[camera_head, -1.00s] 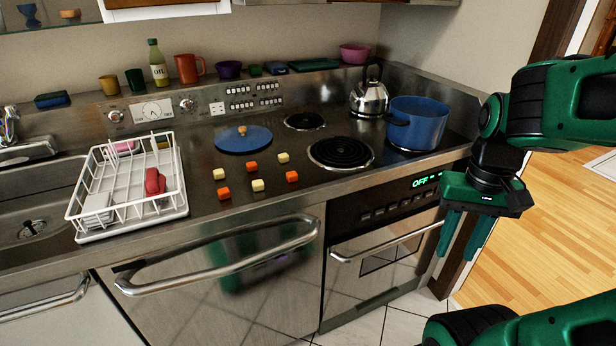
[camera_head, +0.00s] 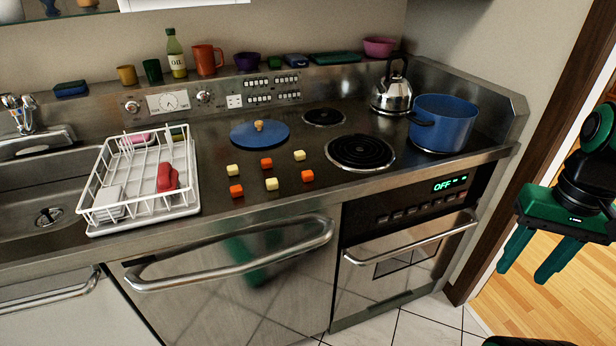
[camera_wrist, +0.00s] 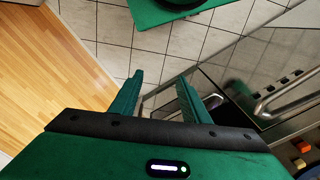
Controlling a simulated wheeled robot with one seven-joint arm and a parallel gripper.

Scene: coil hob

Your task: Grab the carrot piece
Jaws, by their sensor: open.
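The orange ones look like carrot pieces: one at the front left (camera_head: 236,190), one at the back (camera_head: 266,163) and one at the front right (camera_head: 307,176). Pale yellow cubes (camera_head: 272,184) lie between them. My gripper (camera_head: 532,268) hangs over the floor right of the stove, well apart from the cubes. Its green fingers are spread and empty; they also show in the wrist view (camera_wrist: 157,98). A few cubes show at the lower right edge of the wrist view, including an orange one (camera_wrist: 304,147).
A blue pot (camera_head: 443,122) sits on the right rear, near a steel kettle (camera_head: 392,92). A white dish rack (camera_head: 140,185) stands left. Oven handles (camera_head: 235,255) stick out in front.

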